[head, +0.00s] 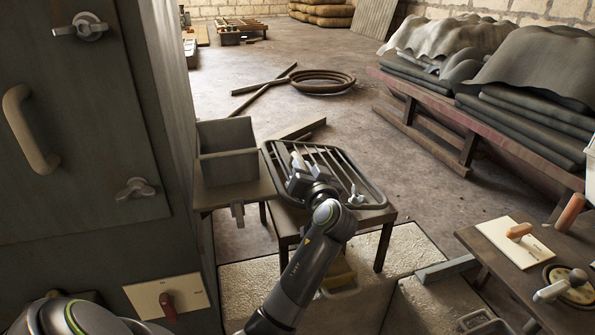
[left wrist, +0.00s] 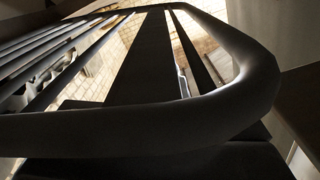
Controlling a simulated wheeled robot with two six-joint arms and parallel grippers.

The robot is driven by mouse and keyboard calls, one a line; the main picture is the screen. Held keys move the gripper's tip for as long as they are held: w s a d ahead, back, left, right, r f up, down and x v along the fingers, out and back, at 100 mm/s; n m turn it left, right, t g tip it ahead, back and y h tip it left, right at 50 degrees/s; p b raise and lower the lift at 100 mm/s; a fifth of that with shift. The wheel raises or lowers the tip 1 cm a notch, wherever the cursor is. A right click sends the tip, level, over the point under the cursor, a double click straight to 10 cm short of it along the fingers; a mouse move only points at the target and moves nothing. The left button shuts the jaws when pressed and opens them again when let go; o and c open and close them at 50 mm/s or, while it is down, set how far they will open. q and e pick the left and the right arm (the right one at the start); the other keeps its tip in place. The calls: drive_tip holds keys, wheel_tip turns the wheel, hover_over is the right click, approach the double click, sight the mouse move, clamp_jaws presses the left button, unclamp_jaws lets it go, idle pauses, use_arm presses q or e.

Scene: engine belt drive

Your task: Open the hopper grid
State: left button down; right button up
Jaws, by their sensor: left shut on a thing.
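The hopper grid (head: 338,168), a dark rounded frame with parallel bars, is above a small table-like stand in the middle of the head view. A pale wing-shaped latch (head: 356,197) shows near its front right corner. My left gripper (head: 298,168) is at the grid's left middle part, shut on the grid, with its exact grip partly hidden by the wrist. In the left wrist view the grid's thick curved rim (left wrist: 170,122) and bars fill the picture up close, with brick wall beyond. I cannot tell how far the grid is tilted. My right gripper is not in view.
A grey open box (head: 228,150) stands left of the grid, beside a tall dark cabinet (head: 80,120). A side table (head: 500,270) with a plate and knobs is at right. Stacked covered sheets (head: 500,95) lie on a rack behind.

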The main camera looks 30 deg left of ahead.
use_arm(q)
drive_tip(key=w+d+r+m+p, duration=0.6)
drive_tip(key=w+r+m+p, duration=0.1)
drive_tip(key=r, duration=0.4)
drive_tip(key=w+d+r+m, duration=0.3)
drive_tip(key=w+d+m, duration=0.2)
drive_tip(key=w+d, duration=0.3)
drive_tip(key=shift+w+m, duration=0.4)
drive_tip(key=shift+w, duration=0.25)
drive_tip(key=c, duration=1.4)
unclamp_jaws()
drive_tip(key=shift+f, duration=0.15)
